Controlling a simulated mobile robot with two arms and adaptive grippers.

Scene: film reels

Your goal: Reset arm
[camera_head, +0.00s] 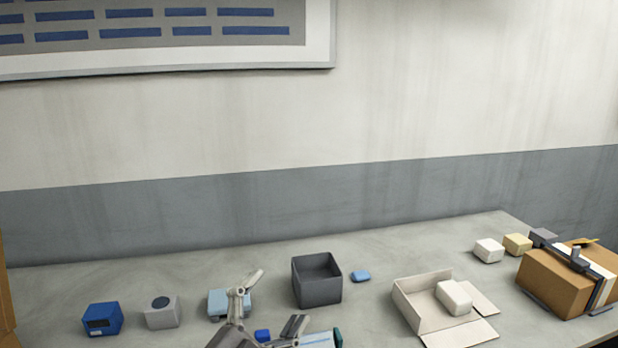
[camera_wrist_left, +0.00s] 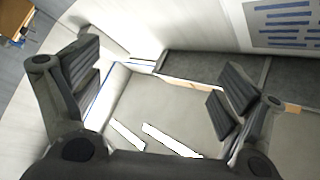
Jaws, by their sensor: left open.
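My left gripper (camera_head: 277,300) shows at the bottom of the head view, above the front part of the grey table (camera_head: 380,262). Its fingers are spread apart with nothing between them. In the left wrist view its two dark padded fingers (camera_wrist_left: 160,92) also stand wide apart and empty. A small blue block (camera_head: 262,336) and a light-blue box (camera_head: 222,303) appear close to the gripper in the head view; I cannot tell the gap in depth. My right gripper is not in view.
A dark open bin (camera_head: 317,282) stands behind the gripper. An open carton (camera_head: 408,308) holding a white block (camera_head: 454,298) and a brown box (camera_head: 555,284) are to the right. A blue box (camera_head: 102,319) and grey box (camera_head: 162,312) are left.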

